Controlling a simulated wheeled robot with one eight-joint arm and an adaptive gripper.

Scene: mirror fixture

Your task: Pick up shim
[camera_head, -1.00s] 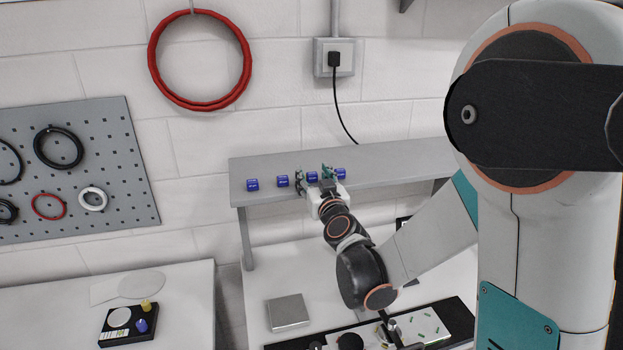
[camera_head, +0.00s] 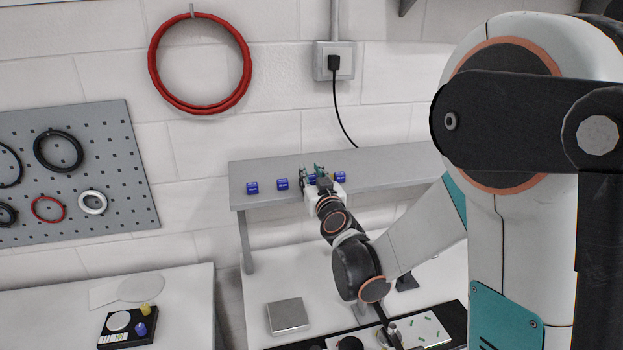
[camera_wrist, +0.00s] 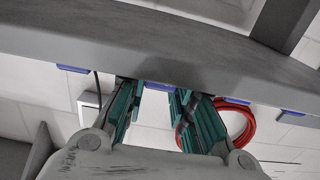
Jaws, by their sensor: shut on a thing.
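Several small blue blocks stand in a row on the grey shelf (camera_head: 400,167); none can be told apart as the shim by a readable mark. My gripper (camera_head: 312,174), with teal fingers, is at the third block from the left (camera_head: 312,179) and is shut on it. In the wrist view, my gripper (camera_wrist: 158,98) has this block (camera_wrist: 158,87) between its fingers, partly hidden by them. The block appears still at shelf level; I cannot tell whether it touches the shelf.
Other blue blocks stand left (camera_head: 282,184) and (camera_head: 252,188) of my gripper, and one close on its right (camera_head: 340,177). The wall lies behind the shelf. A white bench below holds a grey square plate (camera_head: 288,315) and a tray with small green pieces (camera_head: 424,329).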

